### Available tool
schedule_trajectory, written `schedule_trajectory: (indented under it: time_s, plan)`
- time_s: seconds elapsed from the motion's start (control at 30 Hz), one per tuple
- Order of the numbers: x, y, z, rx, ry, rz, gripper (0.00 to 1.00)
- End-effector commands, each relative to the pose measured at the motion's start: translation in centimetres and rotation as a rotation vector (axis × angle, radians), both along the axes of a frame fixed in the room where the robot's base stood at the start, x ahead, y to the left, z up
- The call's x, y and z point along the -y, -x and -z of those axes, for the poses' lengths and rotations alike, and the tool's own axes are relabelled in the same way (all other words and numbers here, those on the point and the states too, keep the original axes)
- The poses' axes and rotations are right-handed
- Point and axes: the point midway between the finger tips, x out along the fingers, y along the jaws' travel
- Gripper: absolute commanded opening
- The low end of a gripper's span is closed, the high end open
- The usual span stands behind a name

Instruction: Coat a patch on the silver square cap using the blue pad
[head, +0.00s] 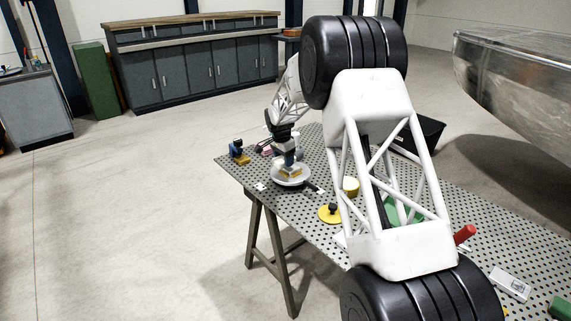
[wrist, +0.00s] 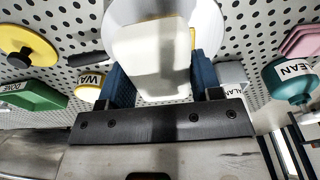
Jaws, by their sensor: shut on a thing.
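My gripper (head: 289,160) is low over the perforated table, at a white round dish (head: 291,182). In the wrist view its blue fingers (wrist: 162,82) are shut on a pale block (wrist: 158,50). In the head view a yellowish part (head: 290,171) shows below the fingers, over the dish; I cannot tell whether it touches. The dish rim (wrist: 212,28) also shows behind the block in the wrist view. A blue-and-yellow piece with a dark top (head: 239,151) stands at the table's far left corner. I cannot make out the silver square cap for certain.
A yellow disc with a black knob (head: 329,213), a yellow-and-white cup (head: 350,186) and a red handle (head: 464,234) are on the table. The wrist view shows a labelled green box (wrist: 35,96), a teal container (wrist: 288,80), a pink block (wrist: 302,40) and a grey labelled piece (wrist: 232,74).

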Motion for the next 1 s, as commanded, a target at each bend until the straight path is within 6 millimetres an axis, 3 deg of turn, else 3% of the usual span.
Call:
schedule_trajectory:
  time_s: [0.53,1.0]
  plan:
    - [0.0,0.0,-4.7,-0.001,0.001,-0.001,0.40]
    - [0.0,0.0,-5.2,-0.002,0.001,-0.001,0.40]
